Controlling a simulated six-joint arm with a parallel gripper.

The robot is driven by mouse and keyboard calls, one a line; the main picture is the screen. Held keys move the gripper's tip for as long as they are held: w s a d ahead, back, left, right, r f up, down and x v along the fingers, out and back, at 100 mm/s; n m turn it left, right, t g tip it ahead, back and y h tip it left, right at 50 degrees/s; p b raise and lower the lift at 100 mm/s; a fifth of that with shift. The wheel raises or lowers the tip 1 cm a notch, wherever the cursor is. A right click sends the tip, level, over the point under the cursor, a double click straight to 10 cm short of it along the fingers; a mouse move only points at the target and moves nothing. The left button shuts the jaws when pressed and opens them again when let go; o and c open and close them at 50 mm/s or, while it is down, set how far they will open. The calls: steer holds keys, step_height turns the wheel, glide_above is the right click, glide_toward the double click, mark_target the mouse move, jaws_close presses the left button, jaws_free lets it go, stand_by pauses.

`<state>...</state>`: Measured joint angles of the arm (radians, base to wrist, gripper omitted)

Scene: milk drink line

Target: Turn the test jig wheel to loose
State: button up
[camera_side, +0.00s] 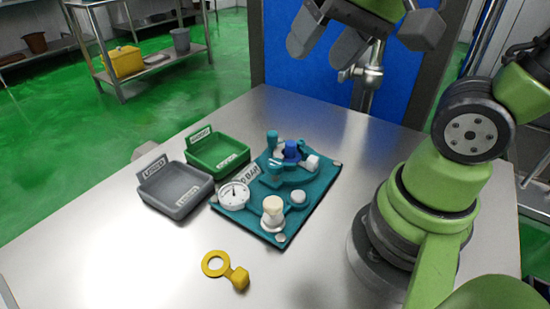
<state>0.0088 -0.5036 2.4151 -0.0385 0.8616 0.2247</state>
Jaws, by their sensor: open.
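The test jig (314,207) is a teal plate on the steel table, with a round white gauge, pipe-like fittings and a small white label on it. A dark blue knob-like part (292,151) at the back of the plate looks like the wheel; its exact shape and setting are too small to tell. A cream-topped white fitting (272,208) stands at the plate's front. My gripper (325,43) is high above the table, behind and above the jig, open and empty. It is well apart from the jig.
A grey labelled bin (146,169) and a green labelled bin (196,148) stand left of the jig. A yellow ring-ended piece (238,277) lies on the table in front. Bare steel surrounds them. A blue panel (283,65) rises behind the table.

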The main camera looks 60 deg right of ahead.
steer(key=w+d+f+m+g, duration=0.2)
steer(key=w+f+m+g, duration=0.15)
steer(key=w+f, duration=0.25)
steer(key=m+g+h, duration=0.1)
steer(key=m+g, duration=0.1)
steer(key=m, duration=0.3)
glide_toward(275, 162)
step_height(275, 162, down, 9)
steer(key=shift+a+f, duration=0.1)
steer(key=shift+f, duration=0.05)
steer(key=c, duration=0.9)
